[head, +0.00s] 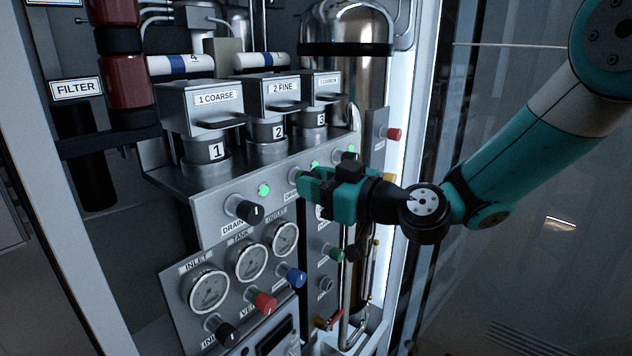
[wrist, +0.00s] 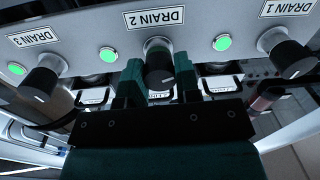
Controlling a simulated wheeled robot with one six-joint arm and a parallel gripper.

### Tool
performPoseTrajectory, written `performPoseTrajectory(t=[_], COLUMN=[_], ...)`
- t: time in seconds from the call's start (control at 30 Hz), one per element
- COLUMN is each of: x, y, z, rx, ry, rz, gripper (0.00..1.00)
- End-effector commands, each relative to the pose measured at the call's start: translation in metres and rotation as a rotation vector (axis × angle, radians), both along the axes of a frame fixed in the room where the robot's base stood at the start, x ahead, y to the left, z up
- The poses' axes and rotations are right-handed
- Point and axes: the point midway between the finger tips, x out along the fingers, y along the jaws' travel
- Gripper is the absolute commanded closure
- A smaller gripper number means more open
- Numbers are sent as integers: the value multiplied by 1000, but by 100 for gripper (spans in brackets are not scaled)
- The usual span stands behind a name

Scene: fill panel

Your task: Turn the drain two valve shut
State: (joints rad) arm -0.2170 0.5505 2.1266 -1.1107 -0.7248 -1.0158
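The drain two valve is a black round knob (wrist: 159,72) under the DRAIN 2 label (wrist: 154,18), which reads upside down in the wrist view. A pale mark shows low on its face. My gripper (wrist: 159,80) has one teal finger on each side of this knob. The fingers lie close to its sides; I cannot tell whether they press on it. In the head view my gripper (head: 312,187) reaches in from the right to the sloped panel and hides most of the knob. A green light (wrist: 108,54) is lit beside it.
The drain one knob (head: 249,211) and drain three knob (wrist: 39,82) flank it, with more lit green lights. Filter housings (head: 205,105) stand above. Gauges (head: 207,290) and coloured knobs (head: 265,301) sit below. A pipe (head: 347,285) runs down under my gripper.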

Motion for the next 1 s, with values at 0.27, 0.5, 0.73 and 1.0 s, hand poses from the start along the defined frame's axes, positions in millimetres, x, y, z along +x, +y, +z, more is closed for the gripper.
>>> performPoseTrajectory(t=[0.27,0.5,0.73,1.0], x=[0,0,0,0], y=[0,0,0,0], z=[0,-1,-1,-1], rx=[6,55,160,318], ry=[6,68,203,405], rz=[-1,-1,0,0], gripper=[93,93,93,93])
